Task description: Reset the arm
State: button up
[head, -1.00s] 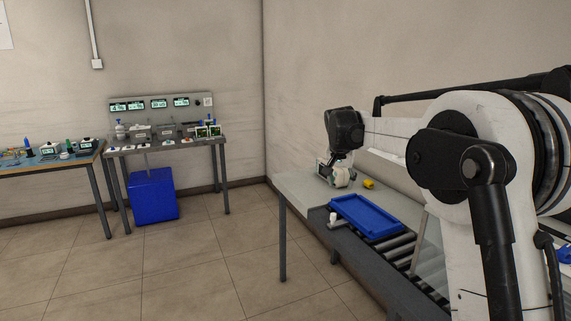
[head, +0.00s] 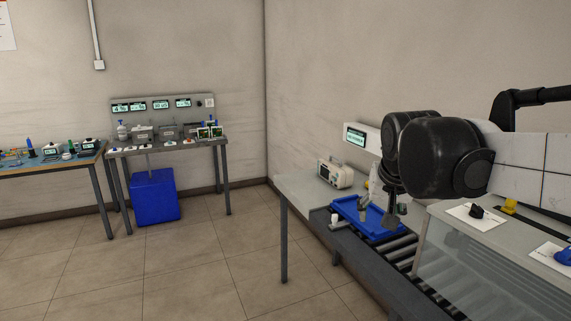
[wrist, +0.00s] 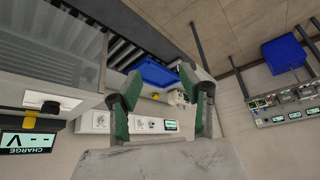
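My arm reaches in from the right of the head view, its black joint large in front. My gripper (head: 378,212) hangs below it near the blue tray and is partly hidden by the arm. In the wrist view my gripper (wrist: 164,102) is open, its two green-padded fingers wide apart with nothing seen between them. The blue tray (head: 347,209) lies on the roller conveyor. It also shows in the wrist view (wrist: 158,72), beyond the fingers. A white monitor (head: 335,174) stands on the bench behind the tray.
A small white bottle (head: 335,219) stands beside the tray. A grey cabinet (head: 470,258) on the right bears a black knob (head: 476,211), a yellow piece (head: 510,205) and a blue piece (head: 564,256) on top. Open floor lies left; a blue bin (head: 154,196) stands under the far table.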

jog(key=s+f, duration=0.3)
jog(key=s, duration=0.4)
jog(key=s+f+n, duration=0.1)
jog(key=s+f, duration=0.3)
jog(key=s, duration=0.2)
jog(key=s+f+t, duration=0.1)
jog(key=s+f, duration=0.2)
jog(key=s, duration=0.4)
jog(key=shift+s+f+n+y, duration=0.3)
jog(key=shift+f+n, duration=0.1)
dwell(0.5)
